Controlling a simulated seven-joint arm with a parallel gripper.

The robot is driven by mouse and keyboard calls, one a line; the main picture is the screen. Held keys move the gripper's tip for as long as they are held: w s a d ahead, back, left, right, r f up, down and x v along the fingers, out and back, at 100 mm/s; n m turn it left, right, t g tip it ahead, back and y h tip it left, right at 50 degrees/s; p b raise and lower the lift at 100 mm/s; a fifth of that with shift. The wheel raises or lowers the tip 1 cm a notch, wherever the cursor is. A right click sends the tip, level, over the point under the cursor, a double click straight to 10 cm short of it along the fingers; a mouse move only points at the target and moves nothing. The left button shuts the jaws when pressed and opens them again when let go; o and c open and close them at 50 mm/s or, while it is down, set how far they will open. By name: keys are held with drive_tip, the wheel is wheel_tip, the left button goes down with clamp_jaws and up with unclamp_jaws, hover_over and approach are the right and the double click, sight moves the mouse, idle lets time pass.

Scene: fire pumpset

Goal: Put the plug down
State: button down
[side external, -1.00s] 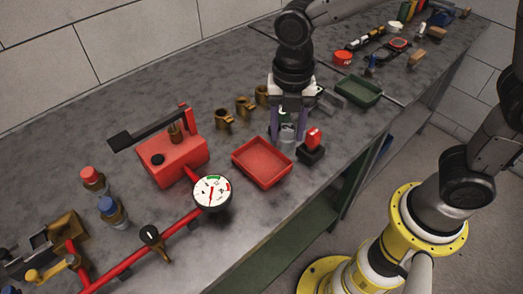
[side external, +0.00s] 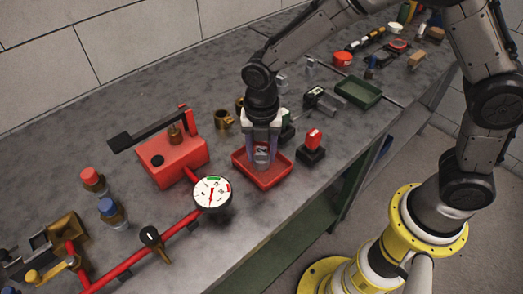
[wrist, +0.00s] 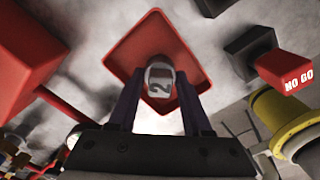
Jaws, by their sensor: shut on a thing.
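My gripper (side external: 262,154) is over the red tray (side external: 284,181) in the side external view, fingers pointing down. It is shut on the plug (wrist: 160,82), a small grey-white piece marked with a 2. In the wrist view the plug sits between the two dark fingertips, with the red tray (wrist: 122,50) behind and around it. The tray looks empty apart from the plug over it. I cannot tell whether the plug touches the tray floor.
The red pump box (side external: 172,160) with its lever and the round gauge (side external: 212,193) stand left of the tray. A black block with a red NO GO top (side external: 313,138) stands close on the right. A green tray (side external: 358,91) lies further back.

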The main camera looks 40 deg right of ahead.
sight(261, 150)
drive_tip(key=shift+c, duration=1.7)
unclamp_jaws()
drive_tip(key=shift+f, duration=0.15)
wheel_tip(261, 150, up, 12)
drive_tip(key=f, duration=0.1)
drive_tip(key=s+d+r+m+t, duration=0.1)
drive_tip(key=s+d+r+m, duration=0.2)
drive_tip(key=d+r+m, duration=0.25)
drive_tip(key=s+d+m+t, duration=0.2)
drive_tip(key=s+d+m, duration=0.3)
drive_tip(key=s+m, duration=0.3)
drive_tip(key=s+d+r+m+t, duration=0.1)
drive_tip(key=s+d+m, duration=0.5)
drive_tip(key=m, duration=0.7)
drive_tip(key=s+t, duration=0.1)
drive_tip(key=s, duration=0.1)
drive_tip(key=shift+s+r+t, duration=0.25)
drive_tip(key=shift+s+t, duration=0.05)
